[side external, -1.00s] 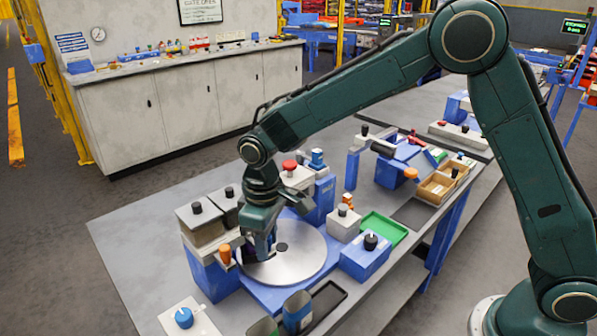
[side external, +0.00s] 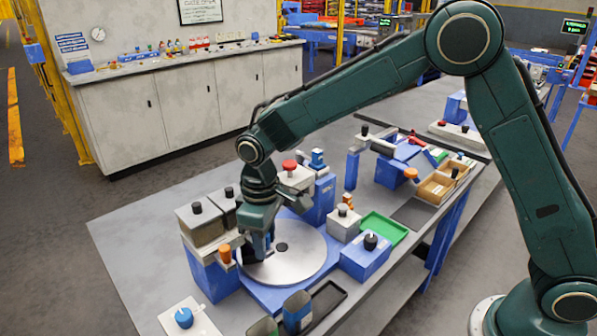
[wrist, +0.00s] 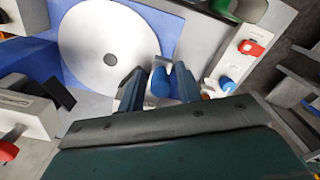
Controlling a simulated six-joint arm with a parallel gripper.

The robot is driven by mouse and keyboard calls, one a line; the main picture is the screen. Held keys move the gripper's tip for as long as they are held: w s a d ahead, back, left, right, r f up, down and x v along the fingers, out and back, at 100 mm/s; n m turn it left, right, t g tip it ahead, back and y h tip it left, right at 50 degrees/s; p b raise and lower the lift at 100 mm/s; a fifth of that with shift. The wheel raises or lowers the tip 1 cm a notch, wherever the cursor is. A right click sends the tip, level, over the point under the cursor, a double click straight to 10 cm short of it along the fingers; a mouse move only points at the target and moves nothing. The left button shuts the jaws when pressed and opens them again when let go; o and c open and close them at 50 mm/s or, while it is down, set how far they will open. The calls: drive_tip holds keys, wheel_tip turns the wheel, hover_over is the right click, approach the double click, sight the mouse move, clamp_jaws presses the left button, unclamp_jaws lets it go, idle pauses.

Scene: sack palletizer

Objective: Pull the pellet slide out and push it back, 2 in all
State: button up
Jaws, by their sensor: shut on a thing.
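My gripper (side external: 257,252) is low over the left edge of the round grey plate, beside the blue stand (side external: 208,272) with two dark-knobbed bins. In the wrist view my gripper (wrist: 158,85) has its fingers on either side of a blue knob (wrist: 160,82) on a small pale block, and it is shut on this knob. The knob looks like the handle of the pellet slide; the rest of the slide is hard to make out. In the side view my fingers hide the knob. An orange handle (side external: 225,254) stands just left of my gripper.
The round plate (side external: 292,258) lies on a blue base right of my gripper. A blue box with a black knob (side external: 366,258), a green tray (side external: 384,228) and dark cups (side external: 297,312) stand around it. A white plate with a blue dial (side external: 184,318) is at the front left.

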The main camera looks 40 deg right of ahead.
drive_tip(key=shift+w+a+r, duration=0.1)
drive_tip(key=shift+w+a, duration=0.05)
drive_tip(key=shift+w, duration=1.05)
drive_tip(key=o, duration=0.8)
drive_tip(key=shift+c, duration=0.2)
drive_tip(key=o, duration=0.3)
drive_tip(key=shift+r, duration=0.35)
drive_tip(key=shift+r, duration=0.7)
drive_tip(key=shift+r, duration=0.7)
